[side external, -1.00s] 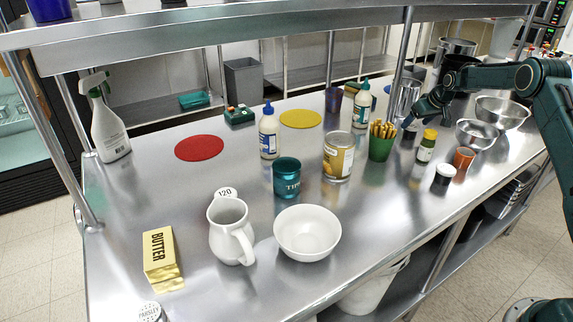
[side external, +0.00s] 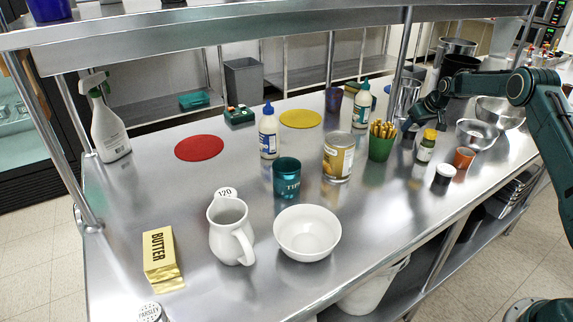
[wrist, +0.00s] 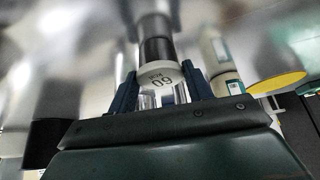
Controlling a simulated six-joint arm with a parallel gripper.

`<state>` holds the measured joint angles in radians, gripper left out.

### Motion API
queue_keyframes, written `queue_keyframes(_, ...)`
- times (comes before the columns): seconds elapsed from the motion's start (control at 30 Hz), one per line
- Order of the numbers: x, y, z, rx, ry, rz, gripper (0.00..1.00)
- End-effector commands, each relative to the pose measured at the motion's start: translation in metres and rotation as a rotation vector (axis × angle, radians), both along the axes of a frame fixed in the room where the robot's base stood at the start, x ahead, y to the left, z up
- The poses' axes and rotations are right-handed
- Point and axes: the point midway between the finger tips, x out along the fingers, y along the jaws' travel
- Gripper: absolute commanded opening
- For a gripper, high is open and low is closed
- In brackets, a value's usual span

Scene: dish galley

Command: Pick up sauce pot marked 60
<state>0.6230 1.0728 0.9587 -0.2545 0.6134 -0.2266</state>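In the wrist view a sauce pot with a dark body and a pale lid (wrist: 160,73) bears the number 60, upside down in the picture. The two blue fingers of my gripper (wrist: 160,82) stand on either side of the lid, apart, with narrow gaps; I see no clear grip. In the side view my gripper (side external: 413,122) points down at the table beside the green cup of fries. The pot there is mostly hidden by the gripper and too small to read. A second dark pot with a white lid (side external: 446,174) stands nearer the front edge.
A tall can (side external: 338,158) and a squeeze bottle (side external: 361,105) stand left. An upper shelf (side external: 280,40) spans the back.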

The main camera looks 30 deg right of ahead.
Motion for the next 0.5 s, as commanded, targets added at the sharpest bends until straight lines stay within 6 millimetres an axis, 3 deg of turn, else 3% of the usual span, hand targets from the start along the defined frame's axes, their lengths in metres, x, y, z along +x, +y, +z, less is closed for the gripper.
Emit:
queue_keyframes(0.03,0.0000,0.0000,0.0001,0.000,0.000,0.000,0.36)
queue_keyframes(0.1,0.0000,0.0000,0.0001,0.000,0.000,0.000,0.27)
queue_keyframes(0.5,0.0004,-0.0004,0.0066,-0.001,-0.003,0.000,0.26)
